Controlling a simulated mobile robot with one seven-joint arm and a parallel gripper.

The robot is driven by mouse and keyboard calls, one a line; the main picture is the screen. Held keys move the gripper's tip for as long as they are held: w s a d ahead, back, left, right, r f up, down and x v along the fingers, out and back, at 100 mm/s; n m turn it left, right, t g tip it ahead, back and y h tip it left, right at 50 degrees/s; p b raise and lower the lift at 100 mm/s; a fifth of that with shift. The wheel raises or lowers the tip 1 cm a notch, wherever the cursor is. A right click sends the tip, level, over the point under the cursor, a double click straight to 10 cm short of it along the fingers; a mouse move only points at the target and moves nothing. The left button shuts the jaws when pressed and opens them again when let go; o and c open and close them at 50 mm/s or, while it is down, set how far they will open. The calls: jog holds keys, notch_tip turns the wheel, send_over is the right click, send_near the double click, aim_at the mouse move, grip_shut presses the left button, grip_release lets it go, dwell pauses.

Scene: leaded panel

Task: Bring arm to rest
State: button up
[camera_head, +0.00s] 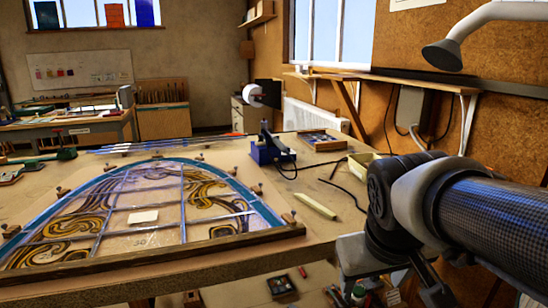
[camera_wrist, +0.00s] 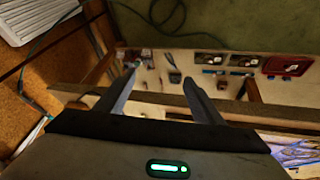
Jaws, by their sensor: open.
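My arm reaches in from the right of the head view, and my gripper's fingertips are not clearly seen there. In the wrist view my gripper (camera_wrist: 158,72) is open, its two dark fingers spread apart with nothing between them. It hangs past the edge of the workbench (camera_head: 200,268), over a lower shelf (camera_wrist: 145,98) with small tools. The arched leaded panel (camera_head: 150,205) lies flat on the bench, left of my arm.
A blue soldering stand (camera_head: 270,150), a compartment box (camera_head: 322,140) and a pale strip (camera_head: 316,206) sit on the bench near my arm. A dark cable runs between them. A white radiator (camera_head: 312,117) is on the wall.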

jog(key=s+a+r+m+y+p, duration=0.1)
jog(key=s+a+y, duration=0.15)
jog(key=s, duration=0.45)
notch_tip(320, 180, up, 16)
jog(key=p, duration=1.5)
jog(key=shift+w+f+t+h, duration=0.2)
jog(key=shift+w+t+h, duration=0.1)
jog(key=shift+w+h, duration=0.15)
